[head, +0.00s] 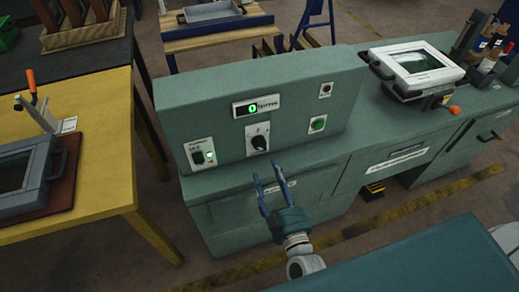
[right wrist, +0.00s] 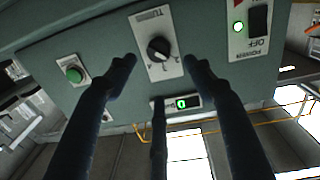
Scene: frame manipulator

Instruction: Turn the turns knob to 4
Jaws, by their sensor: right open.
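The turns knob (head: 259,142) is a black knob on a pale plate on the front of a green control panel. In the right wrist view the knob (right wrist: 158,50) shows with small marks around its dial, too blurred to read for sure. Above it in the head view is a display (head: 256,107) with a lit green digit, too small to read surely. My right gripper (head: 267,172) is open and empty, below and in front of the knob, apart from it. In the right wrist view its fingers (right wrist: 160,66) spread to either side of the knob. My left gripper is out of view.
A power switch (head: 203,155) with a green light sits left of the knob. A green button (head: 317,124) sits to its right, under a small dark control (head: 325,90). A yellow table (head: 105,165) stands at the left. A white-framed device (head: 418,65) stands on the right worktop.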

